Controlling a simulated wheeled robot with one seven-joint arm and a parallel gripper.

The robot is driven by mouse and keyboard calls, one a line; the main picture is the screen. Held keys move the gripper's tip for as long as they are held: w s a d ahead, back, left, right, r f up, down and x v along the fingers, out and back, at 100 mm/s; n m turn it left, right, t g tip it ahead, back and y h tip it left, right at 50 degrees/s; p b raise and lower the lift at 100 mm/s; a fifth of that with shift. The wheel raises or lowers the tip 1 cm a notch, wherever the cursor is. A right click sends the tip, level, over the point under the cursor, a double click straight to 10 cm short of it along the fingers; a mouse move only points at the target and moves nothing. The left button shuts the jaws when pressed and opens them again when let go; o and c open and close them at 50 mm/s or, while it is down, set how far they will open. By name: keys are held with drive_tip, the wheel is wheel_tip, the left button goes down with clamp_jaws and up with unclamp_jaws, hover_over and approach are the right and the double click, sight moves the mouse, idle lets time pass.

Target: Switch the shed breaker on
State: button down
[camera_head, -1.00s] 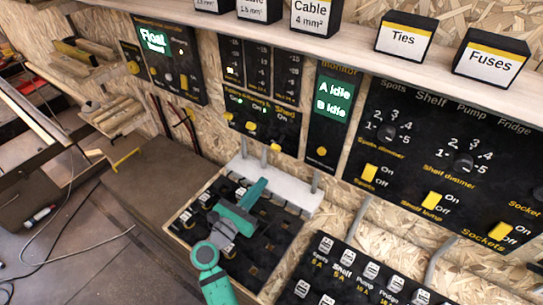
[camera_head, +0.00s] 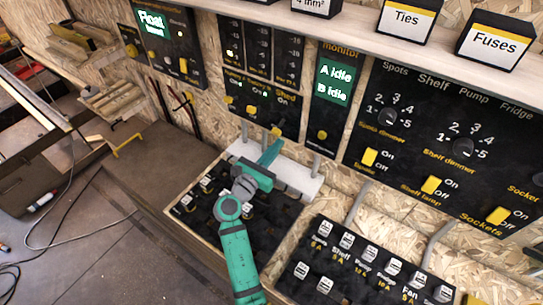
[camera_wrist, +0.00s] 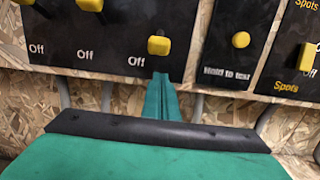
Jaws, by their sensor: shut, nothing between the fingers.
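The shed breaker is the right-hand yellow lever (camera_head: 275,131) on a black panel (camera_head: 262,118) on the wall. In the wrist view the lever (camera_wrist: 159,45) sits low, just above its Off label, lower than the two levers to its left. My gripper (camera_head: 276,146) is shut and empty, its fingertips right under the lever.
A monitor panel (camera_head: 331,97) with a yellow button stands to the right. Two other yellow levers, one at the left (camera_wrist: 90,5), share the breaker panel. A shelf (camera_head: 330,25) with labelled boxes runs above.

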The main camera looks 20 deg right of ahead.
drive_tip(key=shift+s+a+r, duration=0.2)
drive_tip(key=shift+r, duration=0.45)
drive_tip(key=shift+s+a+r, duration=0.15)
drive_tip(key=shift+a+r, duration=0.05)
drive_tip(key=shift+r, duration=0.4)
